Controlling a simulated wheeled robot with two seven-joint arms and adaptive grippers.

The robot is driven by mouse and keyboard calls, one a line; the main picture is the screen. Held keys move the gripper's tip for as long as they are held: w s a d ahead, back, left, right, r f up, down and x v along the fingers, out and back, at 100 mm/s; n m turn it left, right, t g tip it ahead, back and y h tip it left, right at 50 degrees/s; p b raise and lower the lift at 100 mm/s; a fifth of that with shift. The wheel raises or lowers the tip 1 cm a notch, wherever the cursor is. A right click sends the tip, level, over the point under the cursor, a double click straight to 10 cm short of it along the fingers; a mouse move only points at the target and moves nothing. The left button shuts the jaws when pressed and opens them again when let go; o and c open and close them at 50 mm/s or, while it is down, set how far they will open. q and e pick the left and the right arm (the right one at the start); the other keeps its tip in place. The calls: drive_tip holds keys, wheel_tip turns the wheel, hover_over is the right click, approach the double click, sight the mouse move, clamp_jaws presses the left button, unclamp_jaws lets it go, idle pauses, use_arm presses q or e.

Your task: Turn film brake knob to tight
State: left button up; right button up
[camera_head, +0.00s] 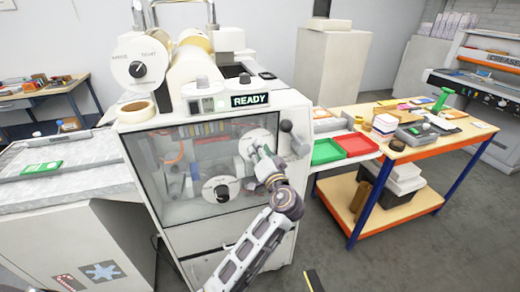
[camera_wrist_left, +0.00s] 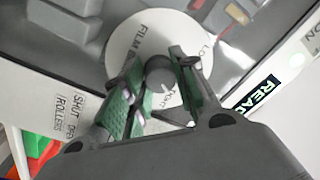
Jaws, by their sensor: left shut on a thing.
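The film brake knob (camera_wrist_left: 160,72) is a small grey knob at the centre of a white round dial (camera_wrist_left: 128,38) in the left wrist view. The white dial (camera_head: 246,141) also shows on the machine's front in the head view. My left gripper (camera_wrist_left: 160,84) has its green-padded fingers on either side of the knob and is shut on it. The knob's pointer setting is too small to read surely. In the head view my left gripper (camera_head: 262,156) covers the knob.
A second black knob (camera_head: 222,190) sits below the dial. The lit "READY" sign (camera_head: 249,99) is above. A side table with a red tray (camera_head: 356,145) and a green tray (camera_head: 325,151) stands right.

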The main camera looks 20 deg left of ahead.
use_arm(q)
drive_tip(key=shift+m+p, duration=0.65)
drive_tip(key=shift+m, duration=0.85)
use_arm(e)
drive_tip(key=shift+s+d+r, duration=0.1)
drive_tip(key=shift+d+r, duration=0.7)
use_arm(q)
drive_tip(key=shift+f, duration=0.1)
drive_tip(key=o, duration=1)
drive_tip(key=shift+c, duration=0.2)
drive_tip(key=shift+o, duration=0.5)
drive_tip(key=v, duration=1.2)
use_arm(e)
drive_tip(key=shift+a, duration=0.25)
use_arm(q)
drive_tip(key=shift+s+a, duration=0.1)
